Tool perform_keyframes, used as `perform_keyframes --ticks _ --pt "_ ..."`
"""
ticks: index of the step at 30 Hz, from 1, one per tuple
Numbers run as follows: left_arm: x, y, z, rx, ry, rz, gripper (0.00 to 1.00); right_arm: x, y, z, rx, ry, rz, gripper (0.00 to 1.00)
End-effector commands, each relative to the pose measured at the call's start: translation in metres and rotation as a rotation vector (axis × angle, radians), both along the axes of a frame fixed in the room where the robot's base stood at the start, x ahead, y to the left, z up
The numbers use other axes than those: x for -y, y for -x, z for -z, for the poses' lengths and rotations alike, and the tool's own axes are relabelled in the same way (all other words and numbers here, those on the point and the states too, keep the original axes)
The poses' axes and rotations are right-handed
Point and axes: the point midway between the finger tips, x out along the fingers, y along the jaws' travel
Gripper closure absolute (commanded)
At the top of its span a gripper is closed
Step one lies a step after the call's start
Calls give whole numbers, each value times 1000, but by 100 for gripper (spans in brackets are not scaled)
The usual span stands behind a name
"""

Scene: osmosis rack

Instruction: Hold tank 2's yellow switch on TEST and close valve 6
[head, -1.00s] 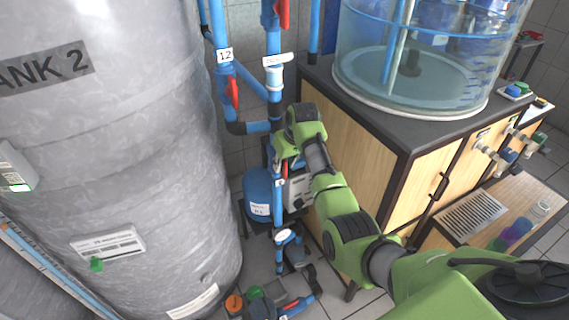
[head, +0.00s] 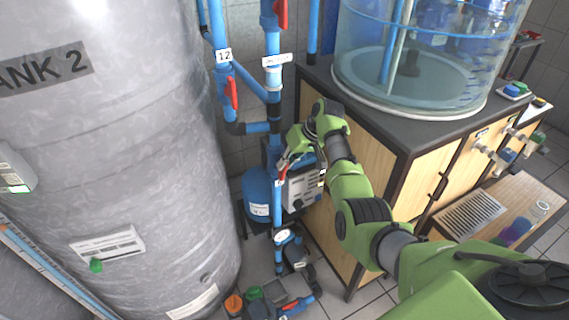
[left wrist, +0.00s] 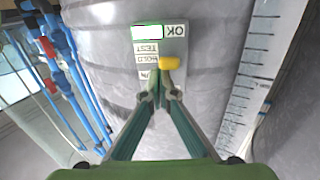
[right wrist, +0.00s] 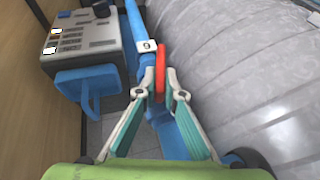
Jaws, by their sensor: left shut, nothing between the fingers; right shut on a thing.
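Tank 2 (head: 150,160) is the big grey tank at left in the head view. Its switch box (left wrist: 175,42) shows in the left wrist view with OK, TEST and HOLD labels upside down. The yellow switch (left wrist: 170,63) sits beside the HOLD label. My left gripper (left wrist: 158,88) is shut and empty, its tips just below the switch; contact is unclear. Valve 6's red handle (left wrist: 45,47) cannot be confirmed there, but a red handle (right wrist: 161,72) by a tag (right wrist: 147,46) is between my right gripper's tips (right wrist: 160,85). The right gripper (head: 287,160) is shut on it.
A control box (right wrist: 85,45) stands beside the blue pipe (head: 277,205). Another red valve handle (head: 231,93) is above left, near tag 12.

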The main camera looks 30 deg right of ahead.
Motion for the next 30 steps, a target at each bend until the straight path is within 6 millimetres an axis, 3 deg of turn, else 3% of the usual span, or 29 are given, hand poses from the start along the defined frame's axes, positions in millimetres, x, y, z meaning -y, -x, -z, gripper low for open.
perform_keyframes --ticks 15,30 --pt "0 0 1 -1 0 0 100 8 2 6 -9 -291 1 100" --pt "0 0 1 -2 0 0 100 8 3 7 -7 -365 1 100"
